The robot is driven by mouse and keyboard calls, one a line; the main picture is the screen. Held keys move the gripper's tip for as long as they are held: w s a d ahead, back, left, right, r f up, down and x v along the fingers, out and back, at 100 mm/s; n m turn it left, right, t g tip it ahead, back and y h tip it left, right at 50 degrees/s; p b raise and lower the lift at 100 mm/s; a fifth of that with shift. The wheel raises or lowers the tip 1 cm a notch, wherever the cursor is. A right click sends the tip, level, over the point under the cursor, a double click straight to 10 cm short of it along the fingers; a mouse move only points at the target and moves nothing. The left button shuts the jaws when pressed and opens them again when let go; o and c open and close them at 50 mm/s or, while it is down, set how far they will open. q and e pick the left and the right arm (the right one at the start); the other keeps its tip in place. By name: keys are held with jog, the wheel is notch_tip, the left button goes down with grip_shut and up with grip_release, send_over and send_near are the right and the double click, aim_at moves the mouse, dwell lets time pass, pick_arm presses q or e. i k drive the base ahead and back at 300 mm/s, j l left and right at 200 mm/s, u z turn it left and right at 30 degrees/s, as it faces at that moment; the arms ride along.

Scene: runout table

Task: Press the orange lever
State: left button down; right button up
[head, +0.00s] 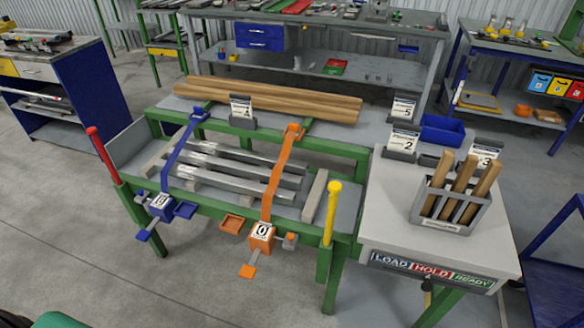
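An orange arm (275,180) slopes across the green-framed runout table from its far side to its front edge. At its lower end is an orange box (261,240) with a white label. An orange paddle (248,270) sticks out below this box, and a small orange-and-grey part (290,241) sits to its right. I cannot tell which of these parts is the lever. A matching blue arm (178,150) with a blue box (160,207) stands to the left. Neither of my grippers is in view.
Metal bars (240,165) lie on the runout table, with wooden poles (270,100) behind. A red-topped post (100,150) and a yellow-topped post (331,210) rise at its ends. A grey rack (449,213) holds wooden handles on the right table. The floor in front is clear.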

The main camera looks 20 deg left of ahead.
aim_at(248, 272)
jog(key=u, duration=0.9)
